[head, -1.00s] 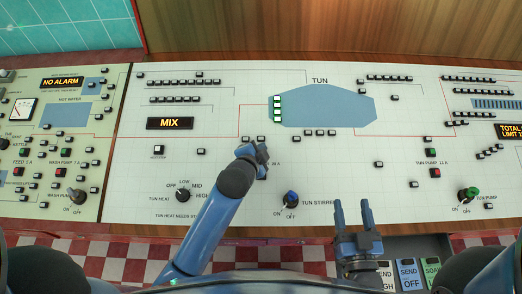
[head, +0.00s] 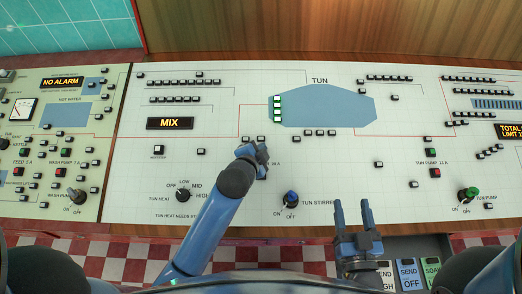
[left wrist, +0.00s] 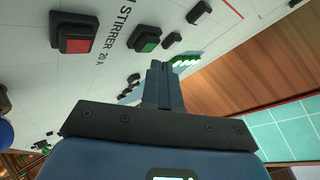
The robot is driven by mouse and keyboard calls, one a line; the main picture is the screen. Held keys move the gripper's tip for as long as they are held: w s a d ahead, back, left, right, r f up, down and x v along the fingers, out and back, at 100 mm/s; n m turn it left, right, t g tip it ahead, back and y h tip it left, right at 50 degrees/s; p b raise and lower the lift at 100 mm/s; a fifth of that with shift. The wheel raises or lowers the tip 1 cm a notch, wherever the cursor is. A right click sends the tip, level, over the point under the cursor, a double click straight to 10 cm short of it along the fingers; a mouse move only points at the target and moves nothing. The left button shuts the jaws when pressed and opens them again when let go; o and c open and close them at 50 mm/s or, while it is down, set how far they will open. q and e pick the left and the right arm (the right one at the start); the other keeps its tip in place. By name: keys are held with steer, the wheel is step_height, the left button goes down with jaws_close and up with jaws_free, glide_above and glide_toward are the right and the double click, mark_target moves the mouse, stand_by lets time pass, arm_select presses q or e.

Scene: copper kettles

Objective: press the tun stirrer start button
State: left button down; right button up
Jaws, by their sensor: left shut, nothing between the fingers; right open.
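The tun stirrer's green button (left wrist: 146,39) shows in the left wrist view beside the STIRRER 20 A label, with its red button (left wrist: 72,37) to the left. My left gripper (head: 262,150) is shut and empty over the panel. In the head view it covers this button pair, leaving only part of the 20 A label. In the left wrist view its fingertips (left wrist: 157,66) lie just below the green button in the picture. I cannot tell the gap to the panel. My right gripper (head: 354,203) is open and empty near the panel's front edge.
The blue tun stirrer knob (head: 291,198) stands between my grippers. The tun heat knob (head: 183,195) is left of my left arm. Small dark buttons (head: 321,133) sit under the blue TUN shape (head: 325,107). A MIX display (head: 170,123) is at left.

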arm_select(q)
steer(key=shift+f, duration=0.25)
steer(key=shift+w+f, duration=0.1)
steer(key=shift+f, duration=0.1)
steer(key=shift+f, duration=0.35)
stand_by(0.9)
steer(key=shift+r, duration=0.1)
steer(key=shift+r+p, duration=0.65)
steer(key=shift+r, duration=0.05)
stand_by(0.3)
steer(key=r+p, duration=0.2)
steer(key=s+r+p, duration=0.1)
steer(key=r+p, duration=0.2)
steer(key=shift+s, duration=0.15)
stand_by(0.9)
